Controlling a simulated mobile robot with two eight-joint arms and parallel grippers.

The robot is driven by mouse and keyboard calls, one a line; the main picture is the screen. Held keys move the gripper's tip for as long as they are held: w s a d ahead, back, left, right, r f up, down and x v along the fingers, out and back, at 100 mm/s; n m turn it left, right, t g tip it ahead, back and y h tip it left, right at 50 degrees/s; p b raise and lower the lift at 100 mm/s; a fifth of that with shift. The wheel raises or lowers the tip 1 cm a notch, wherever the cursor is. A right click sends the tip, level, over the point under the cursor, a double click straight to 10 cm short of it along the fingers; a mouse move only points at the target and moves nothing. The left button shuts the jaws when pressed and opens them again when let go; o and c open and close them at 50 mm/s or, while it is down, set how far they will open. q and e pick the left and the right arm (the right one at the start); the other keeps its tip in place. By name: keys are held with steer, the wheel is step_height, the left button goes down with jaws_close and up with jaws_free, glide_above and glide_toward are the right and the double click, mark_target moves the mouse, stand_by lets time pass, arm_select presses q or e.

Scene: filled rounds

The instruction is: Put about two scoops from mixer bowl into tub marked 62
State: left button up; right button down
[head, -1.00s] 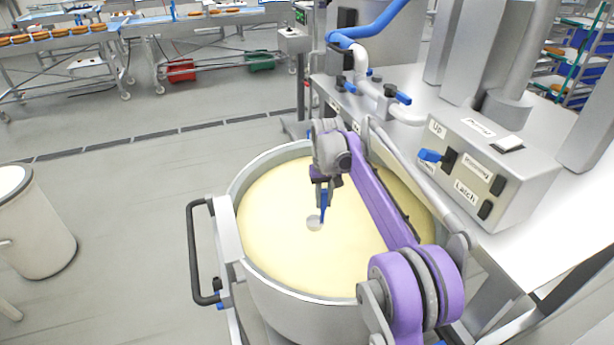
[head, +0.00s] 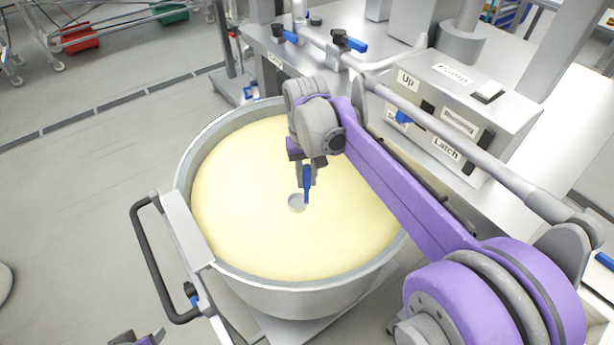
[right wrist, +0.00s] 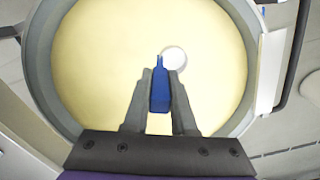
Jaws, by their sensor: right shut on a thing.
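The mixer bowl (head: 185,165) is a large round steel bowl, filled with smooth pale yellow mix (head: 240,215). My right gripper (head: 306,176) is over the middle of the bowl, shut on the blue handle of a scoop (head: 306,188). The scoop's round pale head is at the mix surface, and I cannot tell how deep it is or whether it holds mix. The right wrist view shows the blue handle (right wrist: 160,90) between the fingers. Part of my left gripper (head: 140,338) shows at the bottom edge, its fingers unclear. No tub marked 62 is readable.
A black handle (head: 150,265) sticks out from the bowl's left side. A control box (head: 455,115) with a blue lever and labels stands behind right. A pale edge of a container (head: 4,280) shows at far left.

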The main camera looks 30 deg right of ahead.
mark_target(307, 189)
steer(key=shift+s+f, duration=0.15)
steer(key=shift+f+b, duration=0.35)
steer(key=shift+f, duration=0.3)
step_height(307, 189, down, 2)
steer(key=shift+f+b, duration=0.1)
steer(key=shift+b, duration=0.55)
steer(key=shift+f+b, duration=1.65)
steer(key=shift+f, duration=1.3)
arm_select(q)
steer(key=s+f+g+b, duration=0.1)
steer(key=s+f+b, duration=0.2)
steer(key=f+b, duration=0.4)
steer(key=shift+s+f, duration=0.15)
steer(key=shift+f, duration=3.95)
arm_select(e)
step_height(307, 189, down, 12)
steer(key=shift+r, duration=0.2)
